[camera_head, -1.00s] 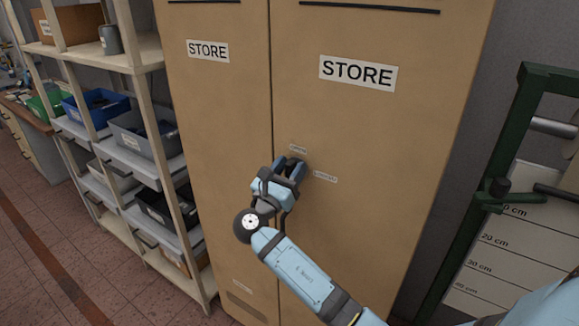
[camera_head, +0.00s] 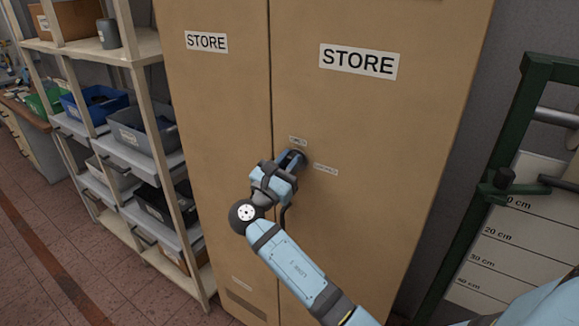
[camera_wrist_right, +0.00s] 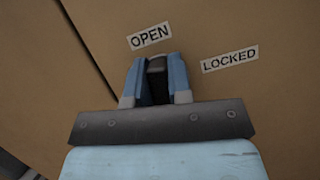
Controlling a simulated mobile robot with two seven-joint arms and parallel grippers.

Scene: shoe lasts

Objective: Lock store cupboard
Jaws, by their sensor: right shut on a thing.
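The tan store cupboard (camera_head: 350,190) has two tall doors that sit closed, with a dark seam between them. Each door bears a STORE label. My right gripper (camera_head: 290,158) is at the right door, close to the seam. In the right wrist view, my right gripper (camera_wrist_right: 157,75) is shut on a dark lock knob (camera_wrist_right: 157,66). The fingers hide most of the knob. The OPEN label (camera_wrist_right: 150,37) is just above the fingertips, and the LOCKED label (camera_wrist_right: 230,59) is to their right. My left gripper is not in view.
A shelf rack (camera_head: 140,55) with bins, including a blue bin (camera_head: 95,105), stands left of the cupboard. A dark green frame (camera_head: 480,210) with a centimetre scale stands at the right. Tiled floor (camera_head: 60,240) is clear at lower left.

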